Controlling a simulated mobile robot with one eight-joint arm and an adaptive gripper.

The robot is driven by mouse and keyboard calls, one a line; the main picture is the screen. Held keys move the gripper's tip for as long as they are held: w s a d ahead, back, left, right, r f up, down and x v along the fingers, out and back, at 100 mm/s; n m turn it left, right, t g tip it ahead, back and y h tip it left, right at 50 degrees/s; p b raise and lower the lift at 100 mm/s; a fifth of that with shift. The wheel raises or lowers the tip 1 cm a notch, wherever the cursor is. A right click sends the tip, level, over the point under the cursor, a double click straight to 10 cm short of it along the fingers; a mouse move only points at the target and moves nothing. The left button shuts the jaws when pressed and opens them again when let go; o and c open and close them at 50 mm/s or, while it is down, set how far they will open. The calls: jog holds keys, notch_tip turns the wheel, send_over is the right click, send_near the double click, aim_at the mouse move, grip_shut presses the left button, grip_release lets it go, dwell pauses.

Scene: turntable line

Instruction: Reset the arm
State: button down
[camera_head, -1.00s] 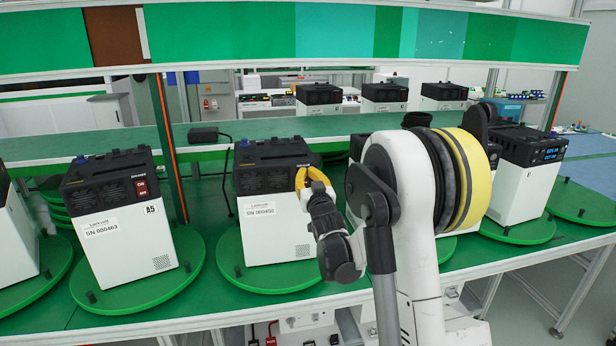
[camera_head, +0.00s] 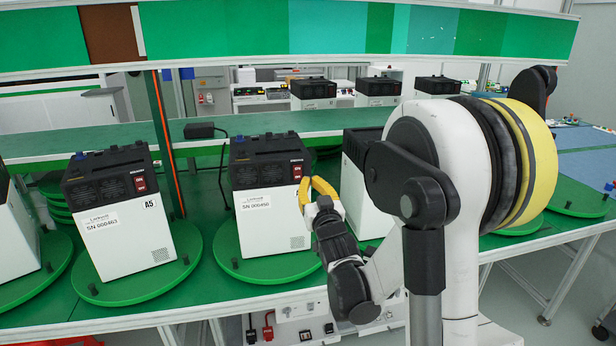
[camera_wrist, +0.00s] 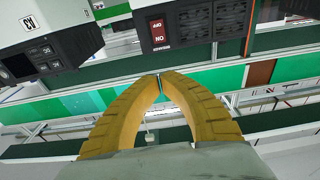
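My gripper (camera_head: 318,186) has yellow fingers and stands in front of the right edge of the middle white-and-black unit (camera_head: 262,225) in the head view. In the wrist view its fingertips (camera_wrist: 160,76) meet with nothing between them, so it is shut and empty. My white arm with a yellow band fills the right of the head view and hides part of the units behind it. I cannot tell whether the gripper touches the middle unit. The wrist view also shows black unit fronts, one with a red switch (camera_wrist: 158,31).
Another unit, marked A5 (camera_head: 128,235), stands on a green turntable (camera_head: 190,255) to the left. A further unit (camera_head: 352,190) is partly behind my arm. A shelf (camera_head: 100,140) runs behind the units, with a black adapter (camera_head: 199,131) on it. The floor in front is partly clear.

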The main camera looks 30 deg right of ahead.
jog(key=shift+s, duration=0.15)
dwell(0.4)
jog(key=s+a+f+n+g+y, duration=0.1)
jog(key=s+a+f+g, duration=0.2)
jog(key=s+a, duration=0.3)
jog(key=s+a+f+n+g+y, duration=0.1)
jog(key=s+a+g, duration=0.3)
jog(key=s, duration=0.9)
jog(key=s+a+f+n+g+y, duration=0.1)
jog(key=s+a+f+g+y, duration=0.2)
jog(key=s+a, duration=0.6)
jog(key=shift+s+a+f+g+b, duration=0.15)
jog(key=shift+s+f+g+b, duration=0.15)
jog(key=shift+s+f+g, duration=0.5)
jog(key=shift+w, duration=0.1)
